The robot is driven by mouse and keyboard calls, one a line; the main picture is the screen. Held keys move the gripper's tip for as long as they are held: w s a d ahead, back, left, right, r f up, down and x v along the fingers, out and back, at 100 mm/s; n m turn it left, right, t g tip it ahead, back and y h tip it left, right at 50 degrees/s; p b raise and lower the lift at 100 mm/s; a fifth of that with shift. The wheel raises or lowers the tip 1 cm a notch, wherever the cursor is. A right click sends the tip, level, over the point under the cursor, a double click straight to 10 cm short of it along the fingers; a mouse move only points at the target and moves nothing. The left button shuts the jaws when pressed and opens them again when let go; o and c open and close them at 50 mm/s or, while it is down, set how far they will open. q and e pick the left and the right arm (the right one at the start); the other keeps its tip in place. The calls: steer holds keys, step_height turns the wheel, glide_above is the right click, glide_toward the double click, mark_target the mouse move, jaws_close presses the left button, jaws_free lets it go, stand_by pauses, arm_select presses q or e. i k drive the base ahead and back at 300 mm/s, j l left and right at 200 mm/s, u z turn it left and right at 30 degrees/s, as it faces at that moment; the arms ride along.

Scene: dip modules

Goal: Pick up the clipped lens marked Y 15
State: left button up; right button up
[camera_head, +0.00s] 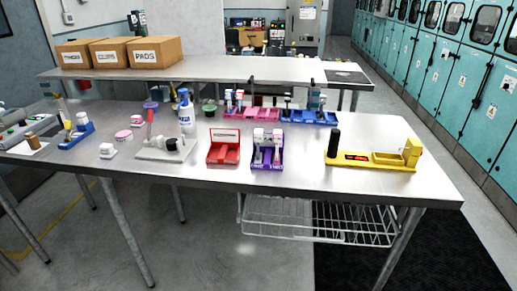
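Neither of my grippers is in view. The mark Y 15 is too small to read anywhere, so I cannot tell which item is the clipped lens. Small white and pinkish upright pieces (276,137) stand in a purple tray (267,164) at the front middle of the steel table. More small upright pieces (240,96) stand in a pink rack (263,115) behind it. A blue rack (296,116) to its right also holds small pieces (318,101). A red tray (223,153) stands left of the purple tray.
A yellow holder (378,162) with a black post stands at the table's right. Cardboard boxes (154,51) sit on the rear table. The steel table (310,165) is clear between purple tray and yellow holder.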

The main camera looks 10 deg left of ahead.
mark_target(257, 134)
steer(key=i+l+u, duration=0.25)
steer(key=i+u, duration=0.15)
steer(key=i+l+u, duration=0.35)
